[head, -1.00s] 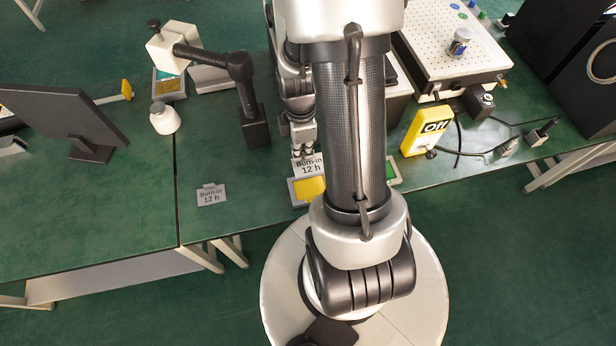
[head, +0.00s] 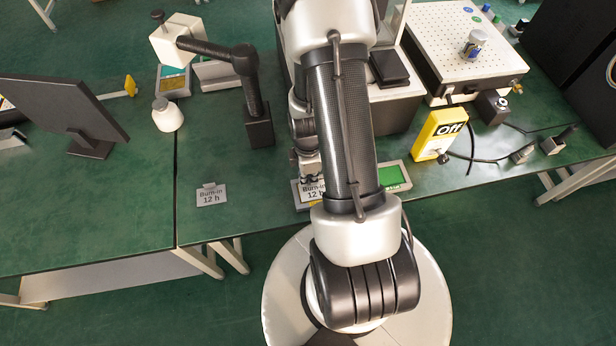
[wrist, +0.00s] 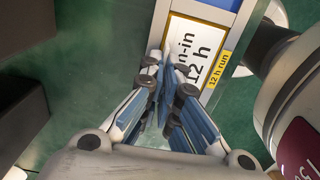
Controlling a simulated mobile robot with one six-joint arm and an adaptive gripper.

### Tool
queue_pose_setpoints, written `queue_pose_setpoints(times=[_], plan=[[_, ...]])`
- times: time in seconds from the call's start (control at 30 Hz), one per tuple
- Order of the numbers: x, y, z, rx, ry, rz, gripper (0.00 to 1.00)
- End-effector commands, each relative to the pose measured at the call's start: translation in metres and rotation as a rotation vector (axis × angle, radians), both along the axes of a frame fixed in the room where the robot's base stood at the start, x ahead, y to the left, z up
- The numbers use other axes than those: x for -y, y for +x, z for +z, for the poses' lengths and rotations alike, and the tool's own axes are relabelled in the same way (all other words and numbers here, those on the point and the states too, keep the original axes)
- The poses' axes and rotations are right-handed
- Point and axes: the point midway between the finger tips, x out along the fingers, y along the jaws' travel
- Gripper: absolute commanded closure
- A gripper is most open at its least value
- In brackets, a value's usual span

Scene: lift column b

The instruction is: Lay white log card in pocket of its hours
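The white log card (head: 313,191), printed "Burn-in 12 h", is over the yellow pocket of a pale-framed tray (head: 409,180) and hides its yellow floor. In the wrist view the card (wrist: 211,38) lies lengthwise between the pocket's edges, beside a yellow "12 h run" label (wrist: 218,69). I cannot tell whether it rests on the floor or is slightly above. My gripper (wrist: 166,72) is at the card's near end, its fingers closed together there; the gripped edge is hidden. The tray's green pocket (head: 393,177) is empty. My arm hides the tray's middle.
A grey "Burn-in 12 h" card (head: 211,195) lies on the green table to the left. A black-based stand (head: 258,130) is behind it. A yellow "Off" switch box (head: 437,136) with cables stands right of the tray.

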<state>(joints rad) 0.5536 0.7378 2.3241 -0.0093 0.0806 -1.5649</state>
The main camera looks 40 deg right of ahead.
Motion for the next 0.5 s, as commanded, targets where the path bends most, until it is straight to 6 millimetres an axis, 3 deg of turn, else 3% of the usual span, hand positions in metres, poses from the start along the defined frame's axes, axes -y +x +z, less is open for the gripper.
queue_pose_setpoints(times=[0.23,0.5], plan=[[-0.0001,-0.0002,-0.0039,-0.001,0.001,0.000,1.00],[-0.0001,-0.0002,-0.0025,-0.001,0.001,0.000,0.80]])
